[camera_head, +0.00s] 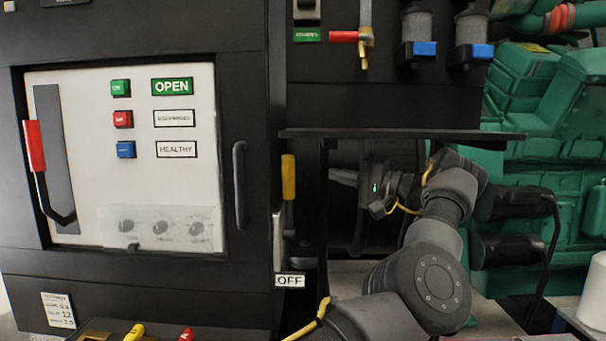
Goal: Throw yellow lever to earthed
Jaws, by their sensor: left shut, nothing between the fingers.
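A yellow-gripped lever (288,178) stands upright on the narrow dark strip between the white-fronted panel and the open bay. Its lower part is a grey metal shaft, and a small plate reading OFF (290,281) sits below it. No label reading "earthed" can be made out. My left gripper (343,178) is shut and empty, a short way right of the lever at about the height of its grip. Its fingertips point left and appear apart from the lever. My right gripper is not in view.
The white panel (85,110) carries a red-handled lever (35,146), buttons and signs reading OPEN and HEALTHY. A black door handle (240,185) is left of the yellow lever. A dark ledge (400,134) overhangs my gripper. Yellow (134,332) and red handles show at bottom left.

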